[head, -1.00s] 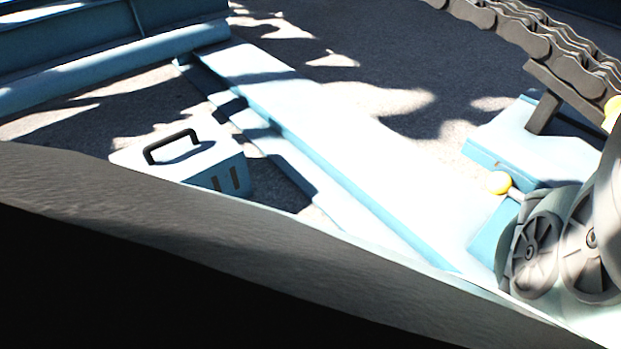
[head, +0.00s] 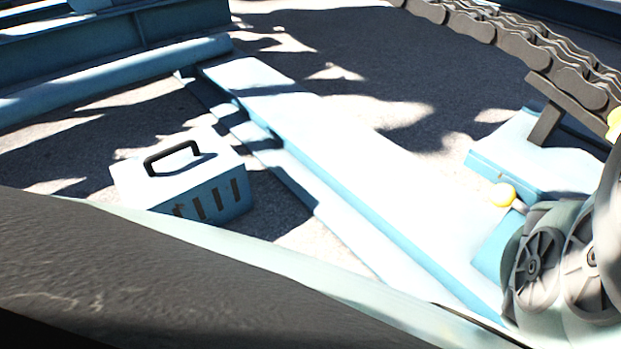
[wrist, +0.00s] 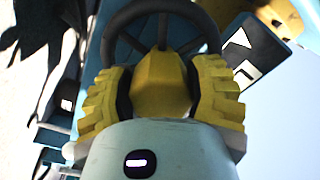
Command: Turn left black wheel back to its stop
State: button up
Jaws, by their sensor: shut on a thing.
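The black wheel (wrist: 157,12) shows in the wrist view at the top, with a dark round rim and spokes running to its middle. My gripper (wrist: 160,72) is in front of it, with ribbed yellow fingers on both sides and a yellow block between them. It is shut on the wheel, at the near, central part. The exact contact is hidden behind the fingers and the block. The lower part of the rim is also hidden. I cannot make out the black wheel or my gripper in the head view.
In the head view, a pale blue box with a black handle (head: 180,190) stands on the grey ground. A long pale blue beam (head: 330,150) crosses the middle. A heavy chain (head: 500,35) runs at the upper right. A yellow knob (head: 502,194) is at the right.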

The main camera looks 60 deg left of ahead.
jog(key=shift+s, duration=0.1)
jog(key=o, duration=1.3)
jog(key=a, duration=1.2)
jog(key=shift+s, duration=0.4)
jog(key=shift+o, duration=0.2)
